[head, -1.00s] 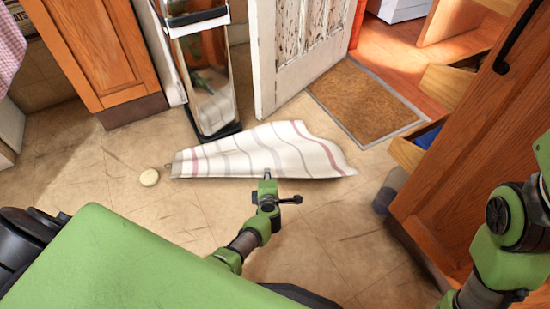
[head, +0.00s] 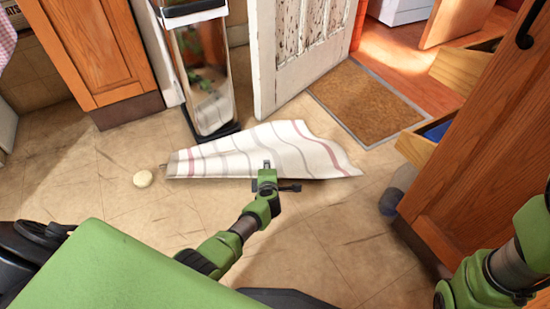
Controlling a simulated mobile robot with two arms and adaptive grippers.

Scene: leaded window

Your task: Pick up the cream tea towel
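The cream tea towel (head: 295,145), with grey and reddish stripes, lies spread and slightly rumpled on the tiled floor. My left gripper (head: 268,170) is at the middle of the towel's near edge and overlaps that edge in the view. I cannot tell whether it touches the cloth, or whether its fingers are open or shut. The towel lies flat with no part visibly lifted. My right arm shows at the lower right, but its gripper is out of view.
A small round cream object (head: 143,179) lies left of the towel. A tall mirrored stand (head: 205,85) and a worn white door (head: 290,50) are behind it. A brown doormat (head: 368,100) lies beyond right. Open drawers (head: 418,146) and a wooden cabinet (head: 475,150) border the right.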

